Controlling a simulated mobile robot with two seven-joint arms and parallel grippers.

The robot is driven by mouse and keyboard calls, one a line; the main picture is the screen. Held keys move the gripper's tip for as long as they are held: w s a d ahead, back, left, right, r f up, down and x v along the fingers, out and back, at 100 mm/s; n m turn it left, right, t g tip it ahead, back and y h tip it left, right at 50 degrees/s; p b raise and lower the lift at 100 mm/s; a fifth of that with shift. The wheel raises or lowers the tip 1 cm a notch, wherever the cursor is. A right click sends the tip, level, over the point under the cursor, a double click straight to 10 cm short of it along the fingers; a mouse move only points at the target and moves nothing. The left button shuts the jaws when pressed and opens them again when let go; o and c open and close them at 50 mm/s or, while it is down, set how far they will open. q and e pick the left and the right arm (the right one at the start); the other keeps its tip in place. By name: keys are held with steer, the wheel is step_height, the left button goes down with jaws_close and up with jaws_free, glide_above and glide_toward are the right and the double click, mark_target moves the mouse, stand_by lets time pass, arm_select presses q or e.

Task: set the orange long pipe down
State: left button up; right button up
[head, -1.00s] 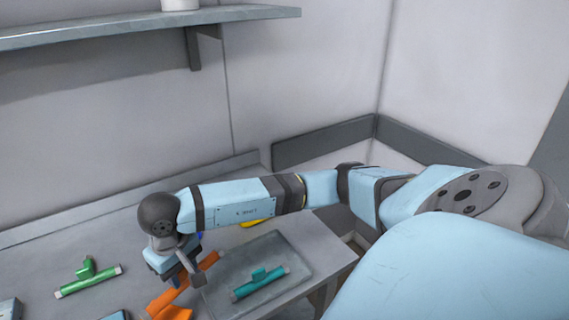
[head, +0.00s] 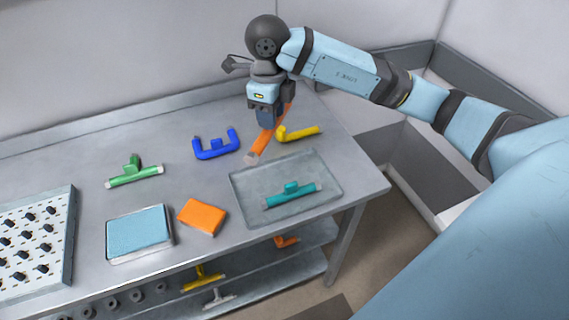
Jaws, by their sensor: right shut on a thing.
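The orange long pipe (head: 262,146) slants in the head view, with a pale near end, at the back right of the grey table. My right gripper (head: 269,122) comes down over its middle from above and is shut on it. The gripper hides part of the pipe, and its far end shows to the right of the fingers. I cannot tell whether the pipe touches the tabletop. My left gripper is not in view.
A yellow pipe (head: 300,133) lies close on the right, a blue pipe (head: 216,147) on the left. In front, a grey tray (head: 244,192) holds a teal pipe (head: 290,195). An orange block (head: 202,217), a blue pad (head: 139,229) and a green pipe (head: 134,173) lie further left.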

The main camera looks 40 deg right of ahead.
steer(key=m, duration=0.1)
steer(key=r+m, duration=0.1)
steer(key=m, duration=0.1)
steer(key=d+m, duration=0.1)
steer(key=m, duration=0.1)
steer(key=shift+w+r, duration=0.15)
steer(key=shift+r, duration=0.25)
steer(key=m, duration=0.1)
steer(key=r+m, duration=0.1)
steer(key=m, duration=0.1)
steer(key=shift+d, duration=0.35)
steer(key=shift+r+m, duration=0.1)
steer(key=shift+m, duration=0.2)
steer(key=shift+d+f, duration=0.1)
steer(key=shift+f, duration=0.1)
steer(key=p, duration=0.2)
glide_above(279, 175)
step_height(279, 175, down, 19)
steer(key=shift+f, duration=0.25)
steer(key=shift+b, duration=0.35)
steer(key=o, duration=1)
steer(key=shift+f, duration=0.15)
